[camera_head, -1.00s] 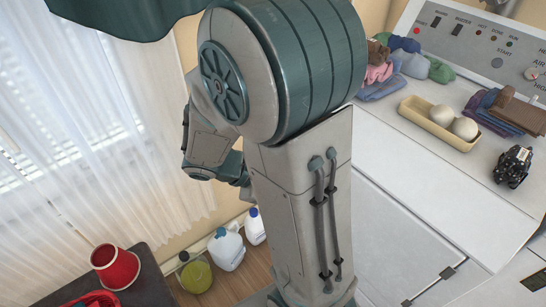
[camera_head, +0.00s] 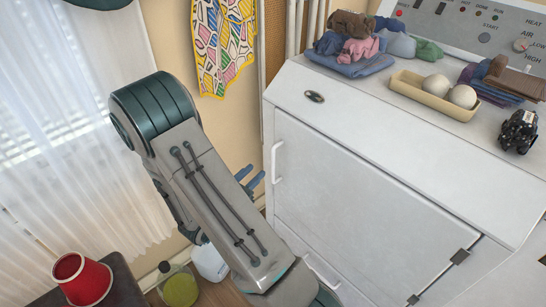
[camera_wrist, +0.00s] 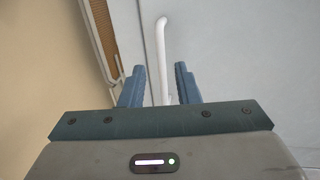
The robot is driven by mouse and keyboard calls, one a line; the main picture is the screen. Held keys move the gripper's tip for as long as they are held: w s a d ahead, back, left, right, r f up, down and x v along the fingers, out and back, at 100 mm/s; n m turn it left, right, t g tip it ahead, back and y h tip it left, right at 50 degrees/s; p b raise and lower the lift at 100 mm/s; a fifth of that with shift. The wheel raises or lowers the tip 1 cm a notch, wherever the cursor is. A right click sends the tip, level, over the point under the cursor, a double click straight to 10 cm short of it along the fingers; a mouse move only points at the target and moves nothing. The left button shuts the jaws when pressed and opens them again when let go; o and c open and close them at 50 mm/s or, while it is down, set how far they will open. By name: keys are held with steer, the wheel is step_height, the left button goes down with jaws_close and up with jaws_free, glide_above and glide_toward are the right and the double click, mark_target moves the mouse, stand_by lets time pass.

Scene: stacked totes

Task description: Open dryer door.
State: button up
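The dryer door (camera_head: 340,190) is a pale panel on the front of the white dryer and looks shut. Its white bar handle (camera_head: 276,162) stands upright at the door's left edge. My gripper (camera_head: 254,181) is beside the handle, just left of it and near its lower end. In the wrist view, my gripper (camera_wrist: 160,85) has its two blue fingers apart. The white handle (camera_wrist: 161,50) runs between the fingers, and they do not visibly press on it. The handle's far end bends into the door (camera_wrist: 215,50). Hinges (camera_head: 460,256) show on the door's right side.
On the dryer top are folded clothes (camera_head: 355,65), a tray (camera_head: 413,87) with two balls (camera_head: 462,96), and a small black object (camera_head: 518,131). Bottles (camera_head: 180,287) stand on the floor. A patterned cloth (camera_head: 222,45) hangs behind.

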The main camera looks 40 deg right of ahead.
mark_target(272, 156)
steer(key=b+x, duration=0.1)
steer(key=x, duration=0.9)
steer(key=shift+d, duration=0.1)
jaws_close()
